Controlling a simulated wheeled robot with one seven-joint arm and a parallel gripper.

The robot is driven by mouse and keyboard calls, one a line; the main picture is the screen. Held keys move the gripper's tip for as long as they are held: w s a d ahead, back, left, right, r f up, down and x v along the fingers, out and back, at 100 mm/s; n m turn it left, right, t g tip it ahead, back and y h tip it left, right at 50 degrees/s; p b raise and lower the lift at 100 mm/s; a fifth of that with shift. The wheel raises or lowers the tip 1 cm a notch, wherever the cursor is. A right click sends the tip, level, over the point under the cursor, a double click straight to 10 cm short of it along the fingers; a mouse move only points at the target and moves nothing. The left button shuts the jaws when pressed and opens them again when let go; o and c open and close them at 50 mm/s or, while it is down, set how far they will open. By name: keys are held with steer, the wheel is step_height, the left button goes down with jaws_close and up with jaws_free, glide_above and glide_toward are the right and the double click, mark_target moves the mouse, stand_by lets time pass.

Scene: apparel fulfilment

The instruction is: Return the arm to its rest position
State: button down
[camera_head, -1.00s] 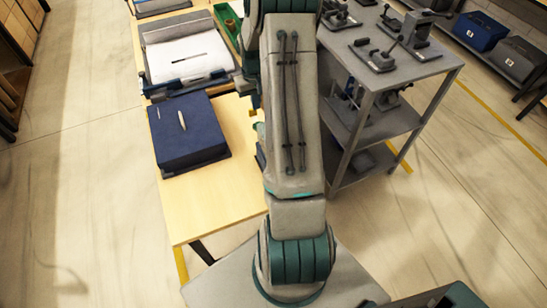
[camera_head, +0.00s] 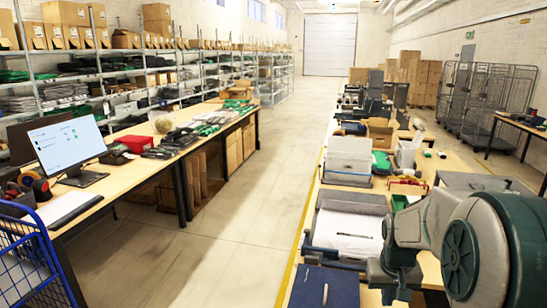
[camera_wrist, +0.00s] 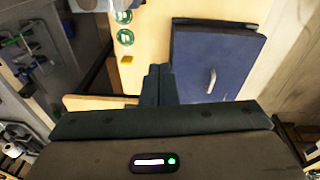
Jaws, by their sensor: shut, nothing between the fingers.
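My gripper (camera_wrist: 158,74) points away from the camera in the wrist view, its two dark fingers together with nothing between them. Beyond them are the light wood table and a dark blue box (camera_wrist: 240,60) with a small pale pen-like item on it. The box lies to the right of the fingertips and looks apart from them. In the head view my arm fills the lower right corner, green and grey and folded. The blue box (camera_head: 310,288) shows at the bottom edge, left of the arm. My fingertips cannot be made out there.
A tray of white sheets (camera_head: 347,232) lies on the table beyond the blue box. A long workbench with a monitor (camera_head: 68,145) stands left, with a blue wire cart (camera_head: 35,262) in front. The aisle floor (camera_head: 225,225) between is clear. Roll cages stand far right.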

steer(key=s+a+r+t, duration=0.1)
steer(key=s+a+r, duration=0.2)
steer(key=s+a, duration=0.3)
steer(key=s+a+r+n+t, duration=0.1)
steer(key=s+a+r, duration=0.3)
steer(key=s, duration=0.7)
steer(key=shift+a+r+n+y, duration=0.2)
steer(key=shift+a+n+y, duration=0.15)
steer(key=shift+a, duration=0.5)
steer(key=shift+s, duration=0.1)
